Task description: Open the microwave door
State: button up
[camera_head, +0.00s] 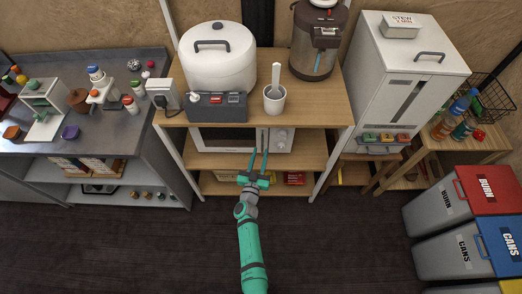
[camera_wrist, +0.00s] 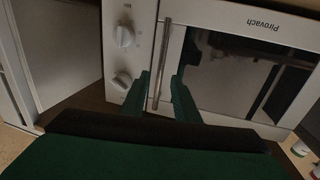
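The white microwave (camera_head: 222,134) stands on the middle shelf of the wooden rack, its door shut. In the wrist view the picture is upside down, and the microwave door (camera_wrist: 237,70) fills the right side with its dark window. The silver bar handle (camera_wrist: 161,60) runs along the door edge beside the control panel with round knobs (camera_wrist: 123,37). My gripper (camera_head: 260,152) reaches the microwave front. In the wrist view my gripper (camera_wrist: 160,76) is open, with one finger on each side of the handle's end. A gap shows on both sides; contact cannot be seen.
A white rice cooker (camera_head: 218,60) and a dark power box (camera_head: 217,107) stand on the shelf above. A metal counter (camera_head: 60,140) is at the left, a white cabinet (camera_head: 400,80) at the right. The dark floor (camera_head: 150,245) in front is clear.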

jog(key=shift+w+d, duration=0.25)
jog(key=shift+w, duration=0.85)
grip_shut()
